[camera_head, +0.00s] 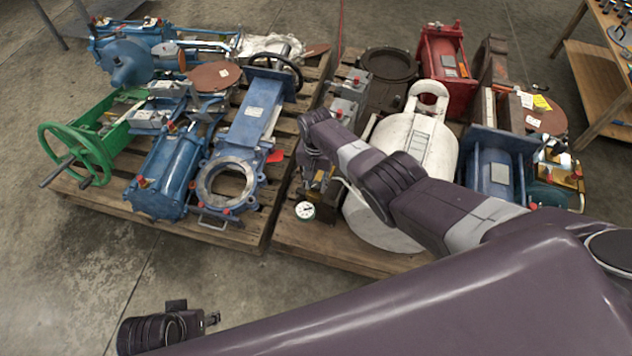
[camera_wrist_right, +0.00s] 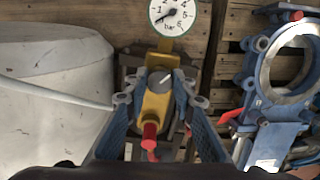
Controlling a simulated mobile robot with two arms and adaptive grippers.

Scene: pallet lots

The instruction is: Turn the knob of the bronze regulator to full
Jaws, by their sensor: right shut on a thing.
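The bronze regulator (camera_wrist_right: 157,104) has a yellow-gold body, a red end fitting and a round white gauge (camera_wrist_right: 172,14) marked in bar. It sits at the front of the right pallet, and its gauge also shows in the head view (camera_head: 305,210). Its grey round knob (camera_wrist_right: 159,79) carries a white pointer mark, tilted toward the upper right in the wrist view. My right gripper (camera_wrist_right: 160,85) is shut on the knob, one blue finger on each side. The gauge needle points to the lower left, at low numbers. My left gripper (camera_head: 200,320) is at the lower left, its fingers hardly visible.
The right pallet (camera_head: 290,240) also bears a large white valve (camera_head: 415,140), red and blue actuators and grey boxes. The left pallet (camera_head: 110,195) bears blue valves and a green handwheel (camera_head: 75,155). A wooden bench (camera_head: 597,85) stands at the right.

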